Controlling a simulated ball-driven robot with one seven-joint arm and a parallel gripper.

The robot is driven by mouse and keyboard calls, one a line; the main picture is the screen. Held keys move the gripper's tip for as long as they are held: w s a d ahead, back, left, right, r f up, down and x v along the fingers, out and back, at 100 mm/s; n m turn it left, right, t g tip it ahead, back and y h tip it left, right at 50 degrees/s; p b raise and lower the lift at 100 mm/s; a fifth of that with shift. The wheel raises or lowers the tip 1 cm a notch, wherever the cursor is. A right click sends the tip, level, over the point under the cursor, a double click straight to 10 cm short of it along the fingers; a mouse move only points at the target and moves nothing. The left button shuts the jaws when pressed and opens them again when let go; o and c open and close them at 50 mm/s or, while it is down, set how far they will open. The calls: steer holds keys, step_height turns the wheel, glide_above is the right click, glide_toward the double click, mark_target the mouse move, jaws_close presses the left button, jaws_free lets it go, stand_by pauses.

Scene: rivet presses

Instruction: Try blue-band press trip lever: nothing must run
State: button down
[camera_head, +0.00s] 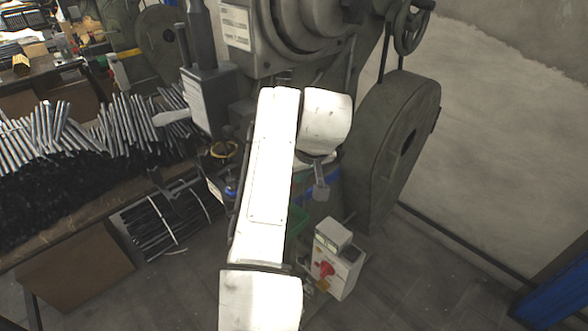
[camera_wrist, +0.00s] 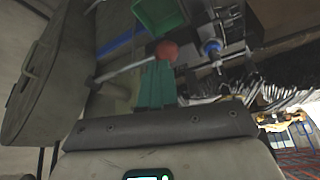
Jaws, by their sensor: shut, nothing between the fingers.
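In the wrist view a trip lever shows as a pale rod with a red-brown knob (camera_wrist: 166,50), sticking out from the press body. A blue band (camera_wrist: 124,42) runs on the press beside it; some blue also shows in the head view (camera_head: 329,197), right of my arm. My gripper (camera_wrist: 157,68) shows as teal fingers, shut and empty, with the tips at the lever's knob end. I cannot tell whether they touch it. In the head view my white arm covers the front of the press (camera_head: 305,25) and hides the lever.
A large dark flywheel guard (camera_head: 392,150) stands right of my arm. A switch box with a red knob (camera_head: 327,268) is low in front. A green bin (camera_wrist: 160,14) lies past the lever. Many metal rods (camera_head: 120,122) lie on the left bench.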

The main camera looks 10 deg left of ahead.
steer(key=shift+w+a+r, duration=0.2)
steer(key=shift+a+r, duration=0.3)
steer(key=shift+f, duration=0.1)
steer(key=b+x, duration=0.6)
steer(key=b, duration=0.1)
steer(key=shift+f, duration=0.4)
steer(key=shift+w+a, duration=0.1)
